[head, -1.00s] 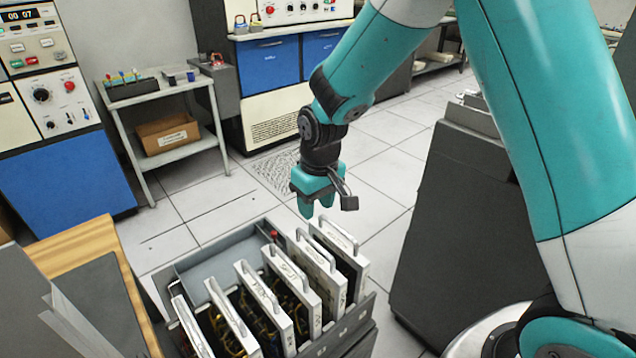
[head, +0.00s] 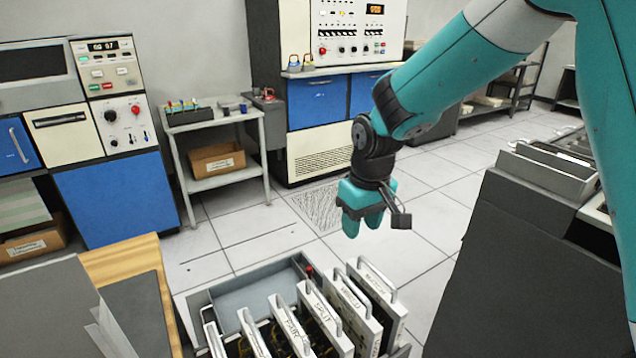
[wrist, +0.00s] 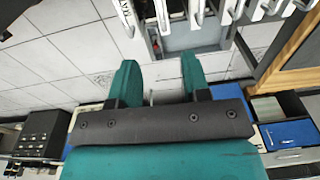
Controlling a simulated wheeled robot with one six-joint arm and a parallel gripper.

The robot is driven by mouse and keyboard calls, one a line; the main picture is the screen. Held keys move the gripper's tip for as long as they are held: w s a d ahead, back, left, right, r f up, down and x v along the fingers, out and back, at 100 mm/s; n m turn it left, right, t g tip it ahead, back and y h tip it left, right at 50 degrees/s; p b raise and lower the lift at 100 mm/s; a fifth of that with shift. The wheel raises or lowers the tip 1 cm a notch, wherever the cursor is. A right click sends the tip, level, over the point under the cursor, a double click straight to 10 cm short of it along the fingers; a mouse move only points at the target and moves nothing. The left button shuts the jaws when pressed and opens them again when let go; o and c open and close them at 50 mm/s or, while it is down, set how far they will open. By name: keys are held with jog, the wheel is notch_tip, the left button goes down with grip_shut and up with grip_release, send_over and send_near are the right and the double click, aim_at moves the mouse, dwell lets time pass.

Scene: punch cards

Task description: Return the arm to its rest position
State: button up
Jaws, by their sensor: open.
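My gripper (head: 363,222) hangs at the end of my teal arm, pointing down above the floor, behind the rack of labelled panels. Its teal fingers are apart with nothing between them. In the wrist view the two fingers (wrist: 158,80) are spread, with floor tiles showing between them. The white-framed panels (head: 317,308) stand upright in a grey rack (head: 237,283) below and in front of my gripper, not touching it.
A dark cabinet (head: 500,265) stands to the right. A wooden-topped desk (head: 125,262) is at the left. A small table (head: 213,118) with a cardboard box (head: 217,158) and blue-fronted machines (head: 115,200) stand behind. Tiled floor (head: 420,215) is open beyond the gripper.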

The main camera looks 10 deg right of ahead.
jog(key=s+a+r+n+y, duration=0.1)
jog(key=s+r, duration=0.4)
jog(key=s, duration=0.7)
jog(key=s+a+r+n+y, duration=0.2)
jog(key=s+a+r, duration=0.2)
jog(key=s, duration=0.8)
jog(key=shift+r+g+y, duration=0.3)
jog(key=shift+r+y, duration=0.1)
jog(key=shift+r, duration=0.3)
jog(key=shift+s, duration=0.15)
